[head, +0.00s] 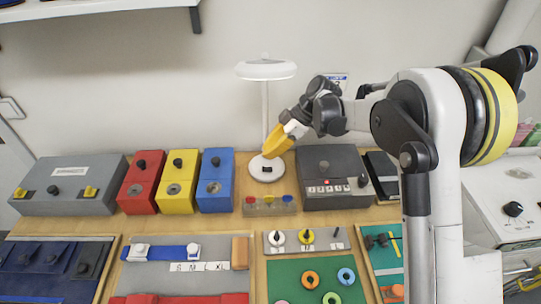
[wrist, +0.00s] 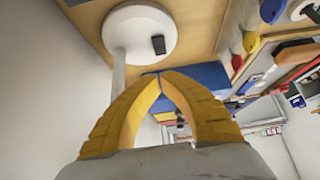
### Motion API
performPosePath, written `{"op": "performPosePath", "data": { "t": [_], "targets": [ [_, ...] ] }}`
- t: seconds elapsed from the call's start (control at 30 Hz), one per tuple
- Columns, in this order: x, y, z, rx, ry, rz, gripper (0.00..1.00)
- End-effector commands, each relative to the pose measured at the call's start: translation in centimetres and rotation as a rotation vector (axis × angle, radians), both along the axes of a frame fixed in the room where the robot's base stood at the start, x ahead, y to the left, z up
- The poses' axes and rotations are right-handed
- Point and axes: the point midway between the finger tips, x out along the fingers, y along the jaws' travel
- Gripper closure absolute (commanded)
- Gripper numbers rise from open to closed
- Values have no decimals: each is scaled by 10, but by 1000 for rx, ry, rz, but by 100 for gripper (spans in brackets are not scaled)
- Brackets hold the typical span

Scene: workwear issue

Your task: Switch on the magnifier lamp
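The magnifier lamp (head: 265,70) stands at the back of the bench, with a round white head on a thin upright pole. Its round white base (head: 257,175) carries a small black switch (head: 267,169). In the wrist view the base (wrist: 128,30) and the black switch (wrist: 158,44) are in plain sight beyond the fingertips. My gripper (head: 270,153) has yellow fingers and points down at the base, close to the pole. In the wrist view its fingertips (wrist: 160,75) meet with nothing between them, and they look apart from the switch. I cannot tell whether the lamp is lit.
Red (head: 141,181), yellow (head: 178,181) and blue (head: 215,181) boxes stand left of the lamp base. A dark grey box (head: 335,160) with a knob stands close on its right. A small block with coloured buttons (head: 269,206) lies in front.

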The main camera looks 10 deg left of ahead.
Motion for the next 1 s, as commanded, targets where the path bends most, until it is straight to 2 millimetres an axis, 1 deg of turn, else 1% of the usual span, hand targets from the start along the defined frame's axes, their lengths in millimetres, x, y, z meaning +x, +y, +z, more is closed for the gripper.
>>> {"op": "performPosePath", "data": {
  "t": [0.03, 0.2, 0.3, 0.4, 0.6, 1.0],
  "targets": [
    [4, -12, 12, -1, -1, -8, 100],
    [10, -37, 39, -1, 0, -6, 100],
    [13, -48, 51, -1, -1, -6, 100],
    [15, -55, 58, -1, 0, -5, 100],
    [16, -61, 64, -1, 0, -5, 100],
    [16, -61, 63, -1, -1, -4, 100]
  ]
}}
